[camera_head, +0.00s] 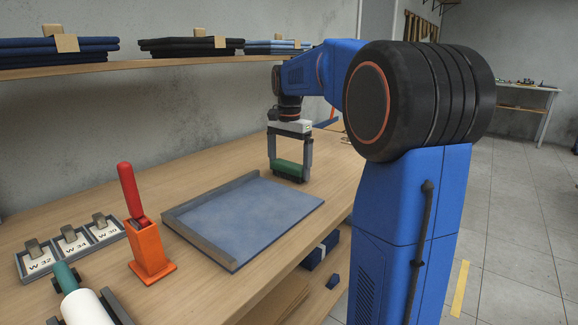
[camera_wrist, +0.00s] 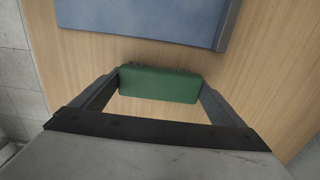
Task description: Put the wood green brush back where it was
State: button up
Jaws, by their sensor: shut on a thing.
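The green brush (camera_head: 289,170) is a small green block between the fingers of my gripper (camera_head: 290,170). In the wrist view the green brush (camera_wrist: 160,84) spans the gap between the two fingertips of my gripper (camera_wrist: 160,86), and my gripper is shut on it. It is at or just above the wooden bench (camera_head: 340,165), beyond the blue mat's far right end. I cannot tell whether it touches the bench. Its underside is mostly hidden.
A blue mat (camera_head: 245,215) with a grey raised edge lies on the bench. An orange holder (camera_head: 150,250) with a red handle stands to its left. A label tray (camera_head: 70,245) and a white roller (camera_head: 85,308) are at front left. Folded cloth stacks (camera_head: 190,47) lie on the shelf above.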

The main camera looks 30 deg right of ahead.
aim_at(290, 164)
jog(key=shift+f, duration=0.1)
jog(key=o, duration=0.7)
notch_tip(290, 164, up, 12)
jog(key=shift+r, duration=0.15)
jog(key=shift+s, duration=0.1)
dwell(0.4)
